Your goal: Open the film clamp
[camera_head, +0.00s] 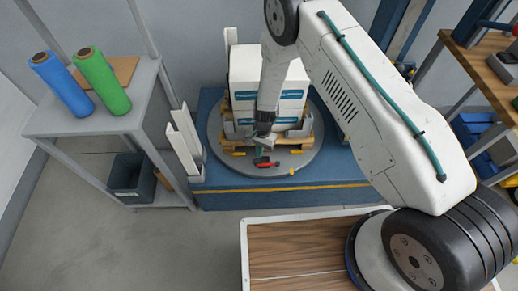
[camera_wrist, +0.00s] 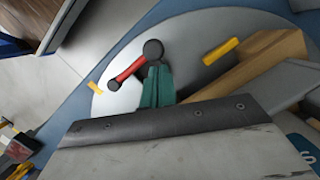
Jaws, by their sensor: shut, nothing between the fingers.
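The film clamp appears to be the red lever (camera_head: 265,162) with black ends, low on the near side of the wrapped load's turntable. In the wrist view its red bar (camera_wrist: 128,70) runs from a large round black end at upper right to a smaller black knob at lower left. My gripper (camera_head: 263,148) is just above and behind it in the head view. In the wrist view its teal fingers (camera_wrist: 157,70) are shut and empty, with their tips close beside the large black end. I cannot tell whether they touch it.
The white wrapped load (camera_head: 243,75) stands on a wooden pallet (camera_head: 230,142) on the grey turntable (camera_head: 225,165). Yellow pieces (camera_wrist: 221,51) lie near the clamp. A shelf (camera_head: 125,120) with blue and green rolls is at left.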

